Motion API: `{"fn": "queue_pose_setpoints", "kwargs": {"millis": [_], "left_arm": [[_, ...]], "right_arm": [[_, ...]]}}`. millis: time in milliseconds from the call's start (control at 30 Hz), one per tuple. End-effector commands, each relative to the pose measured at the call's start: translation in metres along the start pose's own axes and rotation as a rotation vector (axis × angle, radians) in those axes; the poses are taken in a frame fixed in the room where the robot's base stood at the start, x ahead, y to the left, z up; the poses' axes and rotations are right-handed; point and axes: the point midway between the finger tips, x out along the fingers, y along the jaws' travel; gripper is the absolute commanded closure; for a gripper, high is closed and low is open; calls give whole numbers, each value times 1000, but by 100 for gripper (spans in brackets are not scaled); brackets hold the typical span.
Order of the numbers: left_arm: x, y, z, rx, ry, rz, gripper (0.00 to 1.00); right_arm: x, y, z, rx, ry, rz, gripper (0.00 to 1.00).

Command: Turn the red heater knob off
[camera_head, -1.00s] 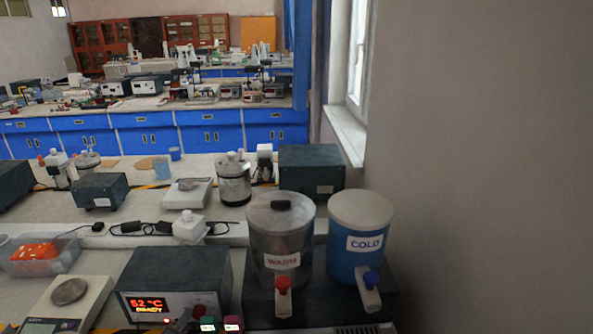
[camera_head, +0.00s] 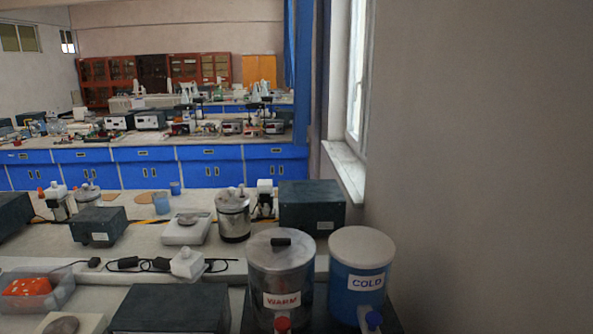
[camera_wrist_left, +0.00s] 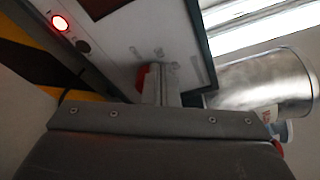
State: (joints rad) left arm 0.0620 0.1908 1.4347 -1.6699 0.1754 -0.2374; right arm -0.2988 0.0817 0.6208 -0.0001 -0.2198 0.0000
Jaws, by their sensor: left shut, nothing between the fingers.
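The red heater knob (camera_wrist_left: 142,77) shows as a small red patch on the pale front panel (camera_wrist_left: 128,35) of a dark-edged box in the left wrist view. My left gripper (camera_wrist_left: 160,72) is shut and empty, with its fingertips right beside the knob and partly covering it. I cannot tell whether they touch. A lit red lamp (camera_wrist_left: 60,22) and a dark button (camera_wrist_left: 82,46) sit on the same panel. In the head view only the dark box top (camera_head: 170,306) shows; its front and the knob are out of frame. My right gripper is in no view.
A steel WARM tank (camera_head: 280,272) with a red tap and a blue COLD tank (camera_head: 362,268) stand right of the box. The steel tank (camera_wrist_left: 262,82) also shows in the left wrist view. A clear bin (camera_head: 40,298) with orange contents is at left.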

Motion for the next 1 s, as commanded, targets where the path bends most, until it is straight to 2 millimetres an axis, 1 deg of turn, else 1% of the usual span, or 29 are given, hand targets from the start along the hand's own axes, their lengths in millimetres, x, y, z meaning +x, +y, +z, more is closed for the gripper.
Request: {"fn": "queue_pose_setpoints", "kwargs": {"millis": [267,1000], "left_arm": [[0,3,-2,-2,4,2,100],[0,22,-2,-3,5,1,100]], "right_arm": [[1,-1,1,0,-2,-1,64],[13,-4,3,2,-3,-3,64]]}}
